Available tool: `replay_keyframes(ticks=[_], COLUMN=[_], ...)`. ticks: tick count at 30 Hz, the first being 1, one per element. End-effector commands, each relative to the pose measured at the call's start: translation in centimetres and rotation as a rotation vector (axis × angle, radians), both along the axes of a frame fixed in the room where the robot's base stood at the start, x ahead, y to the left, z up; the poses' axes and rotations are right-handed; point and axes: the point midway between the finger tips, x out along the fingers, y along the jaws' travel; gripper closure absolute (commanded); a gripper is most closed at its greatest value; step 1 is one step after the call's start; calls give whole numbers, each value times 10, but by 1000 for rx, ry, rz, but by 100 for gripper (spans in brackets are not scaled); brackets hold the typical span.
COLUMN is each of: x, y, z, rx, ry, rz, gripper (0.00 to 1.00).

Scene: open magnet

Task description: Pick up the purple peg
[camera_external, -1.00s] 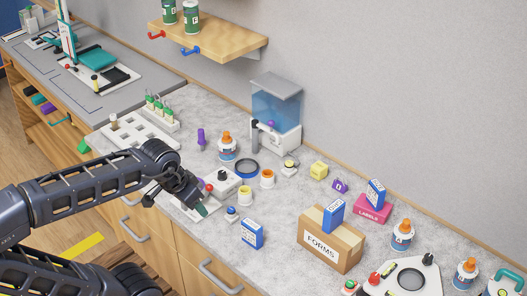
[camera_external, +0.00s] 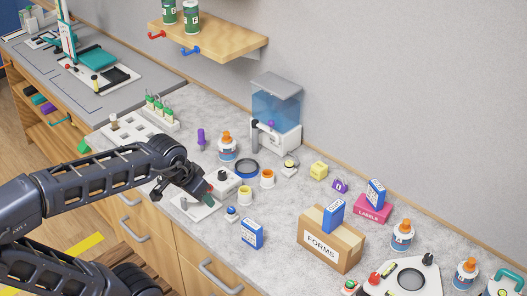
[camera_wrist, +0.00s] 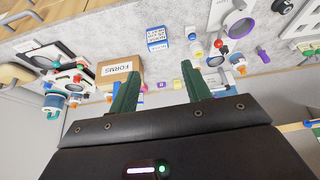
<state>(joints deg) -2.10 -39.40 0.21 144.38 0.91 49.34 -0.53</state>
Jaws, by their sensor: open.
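The purple peg (camera_external: 201,138) stands upright on the grey counter, left of an orange-capped bottle. It also shows in the wrist view as a small purple cylinder (camera_wrist: 262,54) on the right side. My gripper (camera_external: 208,201) is open and empty, over the front of the counter, nearer the external camera than the peg and apart from it. In the wrist view, the two green fingers of my gripper (camera_wrist: 160,80) are spread, with nothing between them.
A white device (camera_external: 225,184) and a black-blue ring (camera_external: 246,168) lie near my gripper. A white rack (camera_external: 135,135) stands left of the peg. The orange-capped bottle (camera_external: 227,149) is close to its right. A FORMS box (camera_external: 329,246) stands at front right.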

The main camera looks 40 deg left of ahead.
Motion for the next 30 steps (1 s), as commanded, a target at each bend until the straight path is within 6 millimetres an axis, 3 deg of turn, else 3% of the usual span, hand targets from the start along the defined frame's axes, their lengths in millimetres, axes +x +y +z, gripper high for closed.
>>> replay_keyframes(ticks=[6,15,24,30], x=[69,153,222,256], y=[36,100,177,234], z=[-6,-22,-51,-78], rx=[25,64,105,130], ry=[-85,-214,-341,-425], rz=[86,189,276,327], gripper=[52,52,52,52])
